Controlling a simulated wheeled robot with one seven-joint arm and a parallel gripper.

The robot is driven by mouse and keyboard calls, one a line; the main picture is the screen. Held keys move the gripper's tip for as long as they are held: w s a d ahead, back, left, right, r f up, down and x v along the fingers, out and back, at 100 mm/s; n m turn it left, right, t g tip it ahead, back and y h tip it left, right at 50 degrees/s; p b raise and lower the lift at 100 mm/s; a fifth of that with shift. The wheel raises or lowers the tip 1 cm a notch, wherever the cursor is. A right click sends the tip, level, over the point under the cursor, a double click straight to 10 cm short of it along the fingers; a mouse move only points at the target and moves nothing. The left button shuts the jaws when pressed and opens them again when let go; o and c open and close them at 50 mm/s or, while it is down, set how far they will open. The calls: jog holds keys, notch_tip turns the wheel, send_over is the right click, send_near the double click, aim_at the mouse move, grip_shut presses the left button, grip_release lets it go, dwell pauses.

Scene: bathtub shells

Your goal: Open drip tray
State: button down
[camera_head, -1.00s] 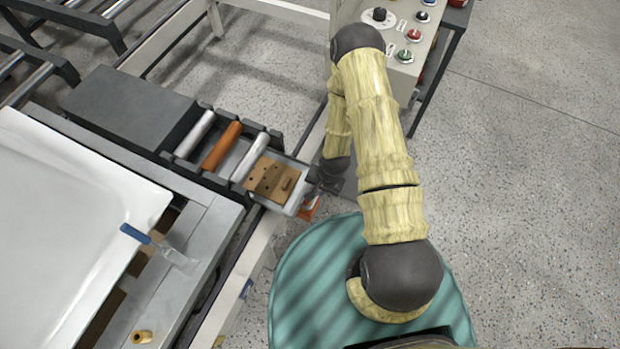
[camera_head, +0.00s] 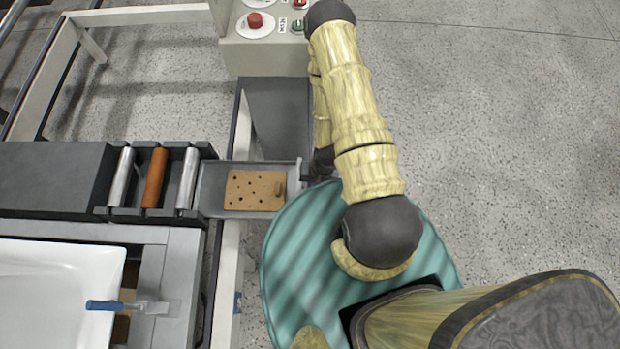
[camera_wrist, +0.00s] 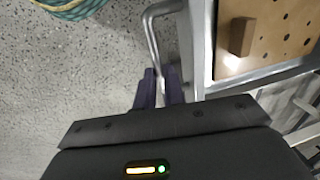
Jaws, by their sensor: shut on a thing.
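The drip tray (camera_head: 213,190) is a shallow grey metal tray sticking out to the right from the roller unit, with a brown perforated board lying in it. The tray shows at the upper right in the wrist view (camera_wrist: 200,55), with its bent metal bar handle (camera_wrist: 153,38) on its outer side. My gripper (camera_wrist: 158,88) has its two dark fingers closed around the lower part of this handle. In the head view, my gripper is at the tray's right end, mostly hidden by my arm.
The roller unit (camera_head: 152,178) has two grey rollers and one orange one. A white tub shell (camera_head: 50,290) with a blue-handled scraper (camera_head: 118,306) lies at lower left. A control box (camera_head: 265,45) stands behind the tray. The speckled floor on the right is clear.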

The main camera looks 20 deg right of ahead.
jog(key=shift+d, duration=0.1)
jog(key=c, duration=1.5)
grip_release()
jog(key=shift+s+d+r+p, duration=0.15)
jog(key=shift+d+r+p, duration=0.45)
jog(key=shift+r, duration=2.25)
jog(key=shift+s+d+r+p, duration=0.3)
jog(key=shift+r+p, duration=0.5)
jog(key=shift+r, duration=2.1)
jog(key=shift+s+d+r+p, duration=0.1)
jog(key=shift+d+r+p, duration=0.55)
jog(key=shift+r, duration=2.2)
jog(key=shift+w+a, duration=0.1)
jog(key=r+n+p, duration=0.1)
jog(key=r+p, duration=0.1)
jog(key=r, duration=0.9)
jog(key=w+a+r+n+t+h+p, duration=0.1)
jog(key=r+p, duration=0.2)
jog(key=r, duration=0.9)
jog(key=w+a+r+n+t+p, duration=0.1)
jog(key=r+p, duration=0.1)
jog(key=r, duration=1)
jog(key=shift+w+a+n+h+p, duration=0.1)
jog(key=shift+w+n+h+p, duration=0.15)
jog(key=shift+n+h+p, duration=0.15)
